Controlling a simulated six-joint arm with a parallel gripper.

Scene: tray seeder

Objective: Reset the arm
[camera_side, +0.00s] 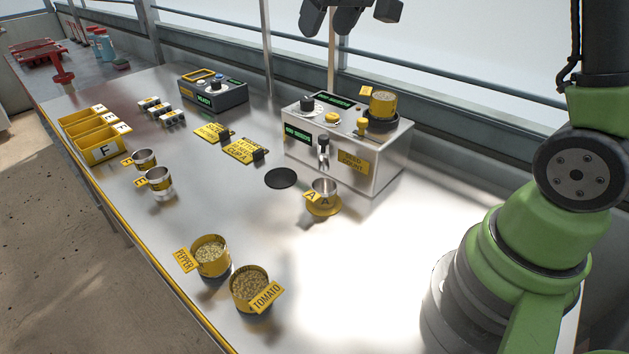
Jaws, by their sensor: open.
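My gripper (330,17) shows at the top edge of the side view, cut off by the frame. Its dark fingers hang apart with nothing visible between them, high above the bench and the silver seed-count machine (385,160). My green and black arm stands at the right, with its base on the bench. A small metal cup tagged A (324,188) stands on a yellow round base in front of the machine. A yellow cup of seeds (382,104) sits on top of the machine. The gripper is clear of all of these.
Seed pots marked PEPPER (211,256) and TOMATO (250,289) stand at the front. The bench's right-middle is clear.

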